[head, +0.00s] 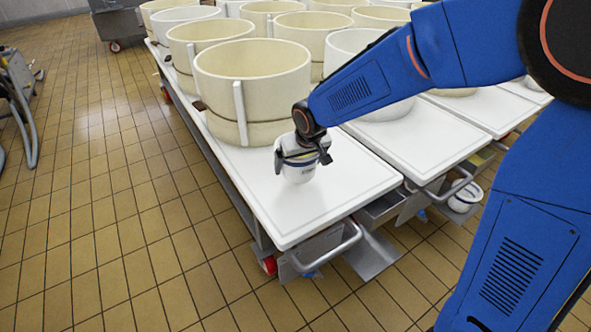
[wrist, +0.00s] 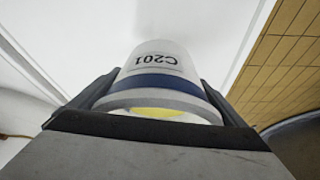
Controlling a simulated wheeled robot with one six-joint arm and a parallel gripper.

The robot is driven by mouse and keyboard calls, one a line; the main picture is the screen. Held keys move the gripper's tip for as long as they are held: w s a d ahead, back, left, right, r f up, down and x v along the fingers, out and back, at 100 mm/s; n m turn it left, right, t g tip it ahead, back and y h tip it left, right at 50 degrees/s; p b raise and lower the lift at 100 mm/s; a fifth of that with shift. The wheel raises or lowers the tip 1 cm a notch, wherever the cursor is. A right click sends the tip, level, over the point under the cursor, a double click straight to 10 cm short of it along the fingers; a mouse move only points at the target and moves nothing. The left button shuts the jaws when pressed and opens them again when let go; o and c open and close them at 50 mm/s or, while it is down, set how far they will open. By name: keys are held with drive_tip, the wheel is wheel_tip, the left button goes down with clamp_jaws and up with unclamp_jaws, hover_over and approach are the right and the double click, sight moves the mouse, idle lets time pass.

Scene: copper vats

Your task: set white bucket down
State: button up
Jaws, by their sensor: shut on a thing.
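The white bucket (head: 297,172) is small, with a dark blue band. It is at or just above the white top of the cart (head: 330,205) in the head view; I cannot tell whether it touches. My gripper (head: 300,152) is shut on it from above, with a finger on each side. In the wrist view the bucket (wrist: 158,68) shows the marking C201, a blue band and something yellow inside its rim. The fingers of my gripper (wrist: 150,100) flank it there.
Large cream tubs (head: 252,85) stand on the cart just behind the bucket. Another white bucket (head: 465,196) hangs or stands low by the cart's right end. The cart top in front of the bucket is clear. Tiled floor (head: 90,230) lies to the left.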

drive_tip(key=shift+f, duration=2.25)
drive_tip(key=shift+f, duration=0.15)
drive_tip(key=o, duration=1.3)
drive_tip(key=shift+v, duration=6.1)
drive_tip(key=s+d+r+m, duration=0.1)
drive_tip(key=s+d+r, duration=0.3)
drive_tip(key=d, duration=0.6)
drive_tip(key=s+d+m, duration=0.1)
drive_tip(key=s+d, duration=0.5)
drive_tip(key=s, duration=0.1)
drive_tip(key=s+d+r+m+h, duration=0.1)
drive_tip(key=s+d, duration=0.5)
drive_tip(key=s, duration=0.1)
drive_tip(key=s+d+m, duration=0.1)
drive_tip(key=s+d, duration=0.5)
drive_tip(key=s, duration=0.1)
drive_tip(key=shift+s+r+m+h, duration=0.2)
drive_tip(key=shift+s+m+h, duration=0.1)
drive_tip(key=shift+s+h, duration=0.1)
